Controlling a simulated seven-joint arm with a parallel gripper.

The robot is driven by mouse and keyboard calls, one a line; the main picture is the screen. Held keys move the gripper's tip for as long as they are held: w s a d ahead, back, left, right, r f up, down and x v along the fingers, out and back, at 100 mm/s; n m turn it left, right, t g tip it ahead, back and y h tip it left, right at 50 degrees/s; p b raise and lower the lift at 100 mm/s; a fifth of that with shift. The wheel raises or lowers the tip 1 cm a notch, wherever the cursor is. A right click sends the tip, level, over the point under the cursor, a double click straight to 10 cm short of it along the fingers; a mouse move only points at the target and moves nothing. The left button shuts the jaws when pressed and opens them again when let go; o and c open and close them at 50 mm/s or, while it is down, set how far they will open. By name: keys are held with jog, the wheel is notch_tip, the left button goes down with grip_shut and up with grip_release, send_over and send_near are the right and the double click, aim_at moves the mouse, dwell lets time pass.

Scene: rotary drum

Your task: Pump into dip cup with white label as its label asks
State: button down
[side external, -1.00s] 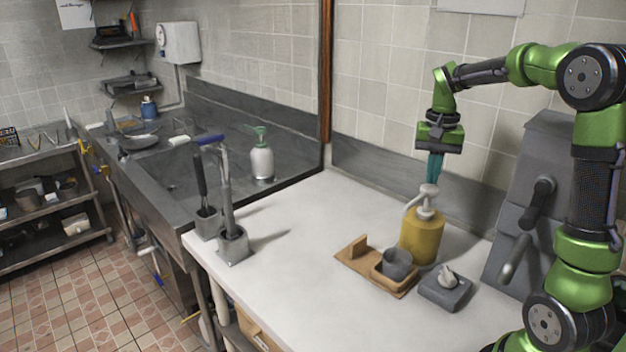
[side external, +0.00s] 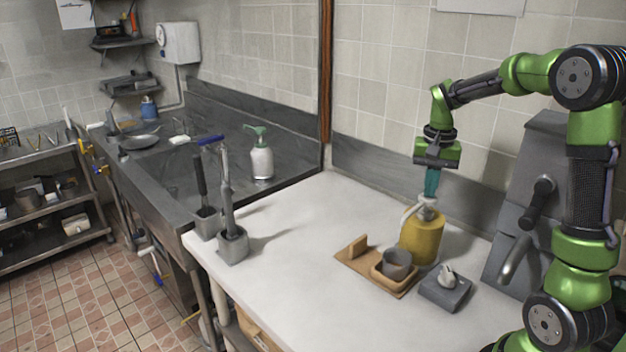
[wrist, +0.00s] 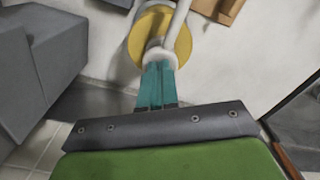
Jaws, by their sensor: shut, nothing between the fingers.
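A yellow pump bottle (side external: 422,240) stands upright on the white counter, with a pale pump head and spout (side external: 412,208) aimed left. A grey cup (side external: 397,263) sits in a wooden tray (side external: 378,284) in front of the bottle. No readable label shows on the cup. My gripper (side external: 431,199) points down with its teal fingers shut and empty, tips at the top of the pump head. In the wrist view, the fingertips (wrist: 159,62) overlap the pump head (wrist: 158,50), with the yellow bottle (wrist: 150,25) beyond.
A grey machine (side external: 530,205) stands at the right. Metal holders with upright tools (side external: 232,243) are at the counter's left edge. The counter's middle is clear.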

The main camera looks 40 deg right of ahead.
jog(key=shift+r, duration=1.95)
jog(key=shift+f, duration=0.15)
dwell(1.5)
dwell(0.6)
dwell(2.0)
jog(key=shift+r, duration=0.2)
dwell(0.3)
jog(key=shift+r, duration=3)
